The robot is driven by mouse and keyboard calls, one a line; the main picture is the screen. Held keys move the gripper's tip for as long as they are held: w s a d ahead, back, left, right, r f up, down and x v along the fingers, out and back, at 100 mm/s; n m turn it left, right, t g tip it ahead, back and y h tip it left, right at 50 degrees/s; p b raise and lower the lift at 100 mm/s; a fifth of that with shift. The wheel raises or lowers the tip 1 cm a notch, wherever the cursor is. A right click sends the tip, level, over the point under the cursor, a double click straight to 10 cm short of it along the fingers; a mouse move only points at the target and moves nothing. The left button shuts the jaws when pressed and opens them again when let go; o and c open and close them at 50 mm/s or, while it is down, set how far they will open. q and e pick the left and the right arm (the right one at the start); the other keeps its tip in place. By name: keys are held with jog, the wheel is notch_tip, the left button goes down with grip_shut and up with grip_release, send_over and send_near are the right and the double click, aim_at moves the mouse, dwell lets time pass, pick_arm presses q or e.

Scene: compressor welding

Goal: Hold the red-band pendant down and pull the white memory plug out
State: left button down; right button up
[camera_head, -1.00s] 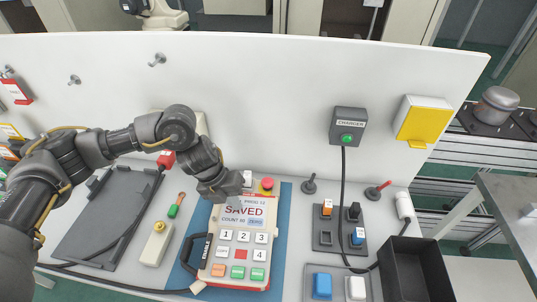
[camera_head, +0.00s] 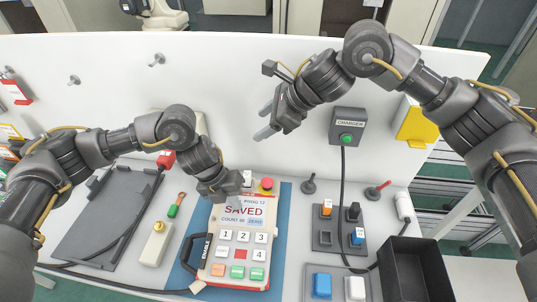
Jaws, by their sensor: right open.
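The red-band pendant (camera_head: 240,238) lies face up on a blue mat (camera_head: 284,220), its screen reading "SAVED". A small white piece (camera_head: 247,178), which looks like the memory plug, shows at the pendant's top edge, beside the red emergency button (camera_head: 267,184). My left gripper (camera_head: 232,203) is at the pendant's upper left, over the screen's edge; its fingers are too small to tell open from shut, and contact is unclear. My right gripper (camera_head: 264,122) is open and empty, raised above and behind the pendant's top, in front of the white panel.
A grey charger box (camera_head: 348,122) with a green light and a yellow box (camera_head: 414,123) are on the white panel (camera_head: 220,75). Plugs stand in a grey socket plate (camera_head: 325,241) to the pendant's right. A black bin (camera_head: 418,275) sits at the lower right.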

pick_arm(q)
jog(key=shift+f, duration=0.1)
pick_arm(e)
jog(key=n+g+h, duration=0.1)
jog(key=g+h, duration=0.1)
send_near(248, 175)
jog(key=x, duration=1)
jog(key=shift+a+f, duration=0.15)
jog(key=shift+f, duration=0.2)
jog(key=shift+c, duration=0.5)
grip_shut()
jog(key=shift+r, duration=0.15)
pick_arm(q)
jog(key=shift+f, duration=0.1)
pick_arm(e)
jog(key=shift+w+r, duration=0.15)
jog(key=shift+r, duration=1.95)
jog(key=shift+r, duration=0.1)
